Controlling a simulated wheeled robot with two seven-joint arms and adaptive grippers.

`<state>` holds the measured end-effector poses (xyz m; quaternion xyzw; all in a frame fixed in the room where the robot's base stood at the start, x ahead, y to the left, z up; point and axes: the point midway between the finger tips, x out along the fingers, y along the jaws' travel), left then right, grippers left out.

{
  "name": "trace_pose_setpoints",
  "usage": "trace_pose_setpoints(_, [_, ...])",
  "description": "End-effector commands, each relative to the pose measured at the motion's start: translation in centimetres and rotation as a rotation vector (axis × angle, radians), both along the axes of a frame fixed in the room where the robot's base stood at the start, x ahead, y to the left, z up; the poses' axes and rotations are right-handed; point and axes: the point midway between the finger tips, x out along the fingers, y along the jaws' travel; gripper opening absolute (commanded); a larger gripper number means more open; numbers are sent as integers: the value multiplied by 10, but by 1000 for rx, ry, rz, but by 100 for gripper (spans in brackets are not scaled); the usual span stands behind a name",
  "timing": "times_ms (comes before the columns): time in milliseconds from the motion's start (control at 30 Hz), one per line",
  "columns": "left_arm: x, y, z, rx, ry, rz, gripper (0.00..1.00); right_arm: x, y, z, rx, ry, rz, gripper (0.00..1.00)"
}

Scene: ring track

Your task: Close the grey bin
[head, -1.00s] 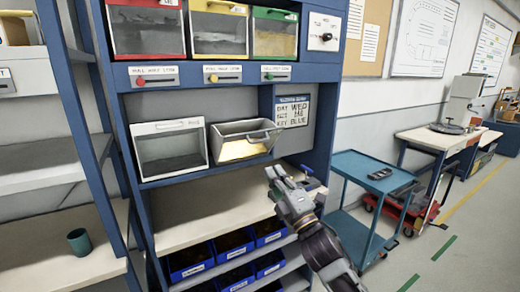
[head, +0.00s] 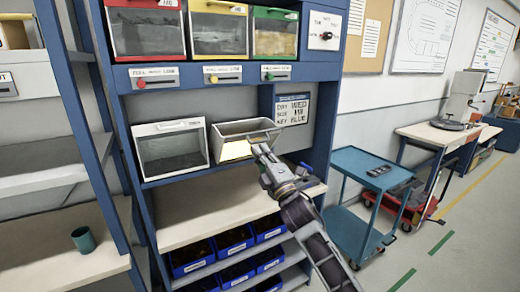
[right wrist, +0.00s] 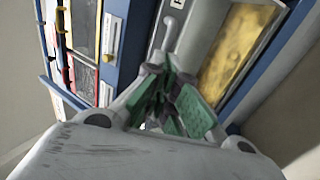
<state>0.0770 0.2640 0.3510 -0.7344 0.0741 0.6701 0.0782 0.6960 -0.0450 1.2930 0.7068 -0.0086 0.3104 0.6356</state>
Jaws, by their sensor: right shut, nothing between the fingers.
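The grey bin (head: 228,135) is tipped open in the right bay of the blue rack's middle row, with something yellow showing in it. In the right wrist view its grey side (right wrist: 203,32) and yellow inside fill the upper right. My right gripper (head: 261,150) is shut and empty, in front of the bin's right part and partly covering it. I cannot tell if the fingers touch the bin. The green-padded fingers (right wrist: 175,103) show together in the right wrist view. My left gripper is not in view.
A white-framed bin (head: 170,150) sits just left of the grey bin. Above are red, yellow and green framed bins (head: 220,32) and a row of labelled sliders. A worktop (head: 210,212) and blue boxes lie below. A blue cart (head: 352,160) stands to the right.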

Motion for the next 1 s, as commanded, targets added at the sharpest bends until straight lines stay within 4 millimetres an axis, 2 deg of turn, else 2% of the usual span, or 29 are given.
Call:
trace_pose_setpoints(667, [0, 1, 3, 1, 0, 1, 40, 6, 3, 5, 0, 0, 0, 0])
trace_pose_setpoints(1000, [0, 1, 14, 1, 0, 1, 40, 19, 9, 29, 0, -1, 0, 0])
